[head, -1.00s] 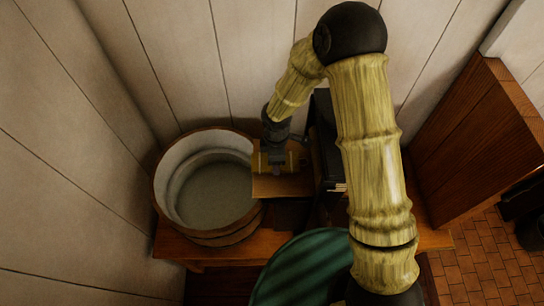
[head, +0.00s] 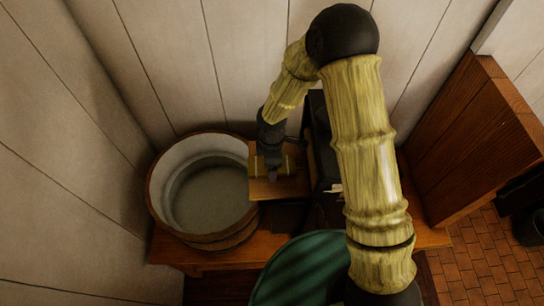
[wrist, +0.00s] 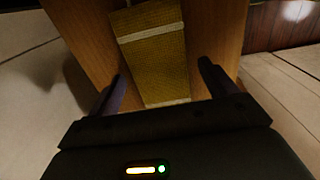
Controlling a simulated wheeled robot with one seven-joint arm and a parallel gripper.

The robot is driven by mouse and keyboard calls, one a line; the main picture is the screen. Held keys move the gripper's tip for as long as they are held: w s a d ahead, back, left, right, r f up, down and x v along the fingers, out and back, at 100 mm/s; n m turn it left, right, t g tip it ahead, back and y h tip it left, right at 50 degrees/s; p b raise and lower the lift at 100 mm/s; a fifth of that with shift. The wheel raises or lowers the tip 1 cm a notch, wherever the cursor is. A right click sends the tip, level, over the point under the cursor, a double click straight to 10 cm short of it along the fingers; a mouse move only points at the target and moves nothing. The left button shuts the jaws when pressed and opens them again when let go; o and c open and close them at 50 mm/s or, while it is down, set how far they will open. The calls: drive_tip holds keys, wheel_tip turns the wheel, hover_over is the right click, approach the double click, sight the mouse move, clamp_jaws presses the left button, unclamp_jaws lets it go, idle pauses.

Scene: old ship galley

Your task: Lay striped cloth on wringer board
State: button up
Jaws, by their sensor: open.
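The striped cloth (wrist: 152,50) is a yellow-brown strip with pale bands. In the wrist view it lies flat on the wooden wringer board (wrist: 75,40), running lengthwise away from me. The board also shows in the head view (head: 292,188), beside the tub's right rim. My gripper (wrist: 163,75) is open, with its dark fingers apart on either side of the cloth's near end. In the head view my gripper (head: 271,174) is over the board and hides part of the cloth; only small yellowish parts show beside it. The wrist view does not settle whether the fingers touch the board.
A round wooden tub (head: 165,215) with greyish contents stands left of the board on a wooden bench (head: 175,250). A dark upright object (head: 318,125) stands right of the board. A green rounded thing (head: 300,270) is in front. A wooden partition (head: 475,140) rises at right.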

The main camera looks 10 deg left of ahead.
wheel_tip(320, 180, up, 17)
drive_tip(key=b, duration=0.2)
drive_tip(key=shift+r, duration=0.2)
idle(0.5)
